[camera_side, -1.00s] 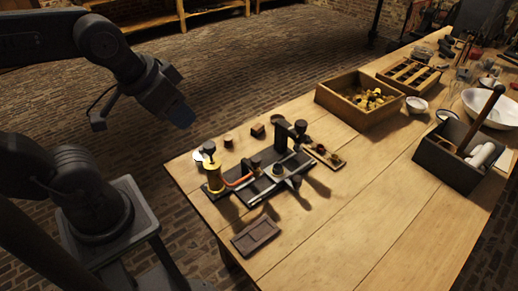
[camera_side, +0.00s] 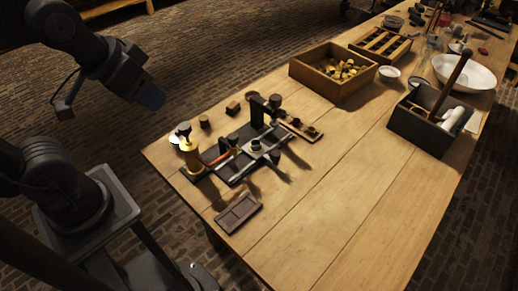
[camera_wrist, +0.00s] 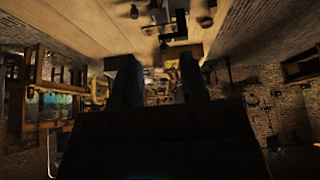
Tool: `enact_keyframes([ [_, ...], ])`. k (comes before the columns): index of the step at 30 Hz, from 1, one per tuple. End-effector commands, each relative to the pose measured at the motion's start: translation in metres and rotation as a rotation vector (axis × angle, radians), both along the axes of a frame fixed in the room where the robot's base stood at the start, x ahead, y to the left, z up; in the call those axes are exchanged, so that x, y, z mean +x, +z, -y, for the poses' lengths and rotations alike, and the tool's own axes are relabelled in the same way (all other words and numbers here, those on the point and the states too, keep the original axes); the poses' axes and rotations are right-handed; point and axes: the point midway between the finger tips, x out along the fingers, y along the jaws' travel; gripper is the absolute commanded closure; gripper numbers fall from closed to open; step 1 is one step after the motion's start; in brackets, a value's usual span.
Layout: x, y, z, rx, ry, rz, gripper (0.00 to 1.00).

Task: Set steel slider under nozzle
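A dark fixture (camera_side: 222,172) lies on the wooden table, with a brass cylinder (camera_side: 190,153) at its left end and a black upright post (camera_side: 257,112) at its back. A pale metal piece, which looks like the steel slider (camera_side: 272,156), lies across the fixture in front of the post, beside a small round cup (camera_side: 256,146). I cannot make out the nozzle or whether the slider is under it. My gripper (camera_side: 150,97) hangs off the table's left edge, well apart from the fixture. In the wrist view its two fingers (camera_wrist: 158,72) stand apart with nothing visible between them.
A shallow dark tray (camera_side: 238,214) lies in front of the fixture. Small dark blocks (camera_side: 233,107) lie behind it. A wooden box of brass pieces (camera_side: 305,74) and a dark caddy (camera_side: 418,137) stand to the right. The front middle of the table is clear.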

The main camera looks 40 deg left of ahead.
Motion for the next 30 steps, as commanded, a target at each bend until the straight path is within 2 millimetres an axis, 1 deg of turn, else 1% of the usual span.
enact_keyframes([
  [10, 0.000, 0.000, 0.000, 0.000, 0.000, 0.000, 0.60],
  [11, 0.000, 0.000, 0.000, 0.000, 0.000, 0.000, 0.59],
  [15, 0.006, 0.002, 0.001, 0.000, -0.004, -0.011, 0.46],
  [17, 0.013, 0.004, 0.003, -0.001, -0.012, -0.029, 0.45],
  [20, 0.036, 0.007, 0.008, 0.000, -0.030, -0.076, 0.45],
  [23, 0.066, 0.006, 0.016, 0.002, -0.052, -0.134, 0.45],
  [24, 0.079, 0.005, 0.020, 0.003, -0.062, -0.158, 0.45],
  [26, 0.098, 0.000, 0.026, 0.005, -0.077, -0.192, 0.45],
  [30, 0.143, -0.019, 0.042, 0.013, -0.109, -0.273, 0.45],
])
